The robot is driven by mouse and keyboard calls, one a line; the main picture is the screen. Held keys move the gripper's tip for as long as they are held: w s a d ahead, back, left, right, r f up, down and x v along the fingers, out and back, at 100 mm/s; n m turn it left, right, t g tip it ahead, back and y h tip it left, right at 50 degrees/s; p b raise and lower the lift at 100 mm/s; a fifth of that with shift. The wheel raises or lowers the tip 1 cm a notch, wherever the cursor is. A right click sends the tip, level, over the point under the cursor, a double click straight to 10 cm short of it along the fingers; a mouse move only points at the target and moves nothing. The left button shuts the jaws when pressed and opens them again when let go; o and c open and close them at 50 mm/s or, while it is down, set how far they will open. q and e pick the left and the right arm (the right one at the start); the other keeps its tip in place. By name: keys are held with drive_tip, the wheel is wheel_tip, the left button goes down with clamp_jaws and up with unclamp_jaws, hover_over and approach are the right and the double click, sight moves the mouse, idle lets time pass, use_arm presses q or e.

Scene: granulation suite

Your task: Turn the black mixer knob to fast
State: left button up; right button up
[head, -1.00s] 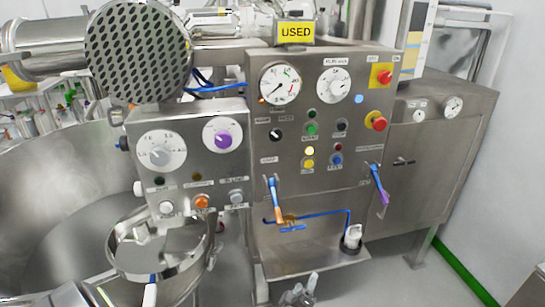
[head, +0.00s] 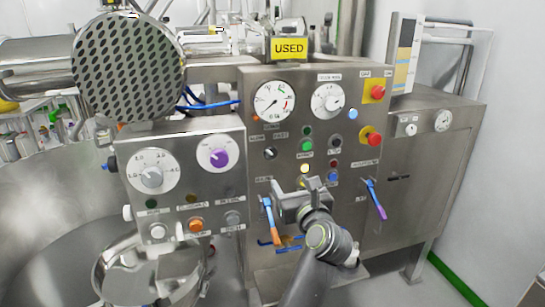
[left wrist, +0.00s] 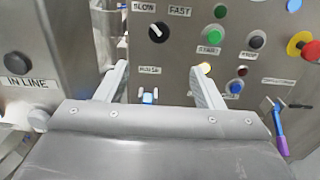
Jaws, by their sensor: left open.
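The black mixer knob (head: 270,153) is on the steel control panel (head: 250,110), below the left dial. In the left wrist view the knob (left wrist: 158,32) sits between the SLOW and FAST labels, and its white mark points up and left, toward SLOW. My left gripper (head: 290,187) is in front of the panel, below and a little right of the knob. In the left wrist view its two fingers (left wrist: 162,68) are spread apart with nothing between them, and the knob is beyond and above them. My right gripper is not in view.
A green button (left wrist: 213,36), a lit yellow button (left wrist: 206,67) and a blue button (left wrist: 235,87) are right of the knob. Red emergency stops (head: 377,92) are farther right. A blue-and-orange lever (head: 268,215) hangs below the knob. A box with two dials (head: 185,180) juts out at left.

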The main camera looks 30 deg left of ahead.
sight(271, 154)
use_arm(q)
drive_tip(key=p+x, duration=0.4)
drive_tip(key=x, duration=1)
drive_tip(key=shift+w+a, duration=0.15)
drive_tip(key=shift+a, duration=0.2)
drive_tip(key=shift+w+a, duration=0.35)
drive_tip(key=shift+a, duration=0.1)
drive_tip(key=c, duration=1)
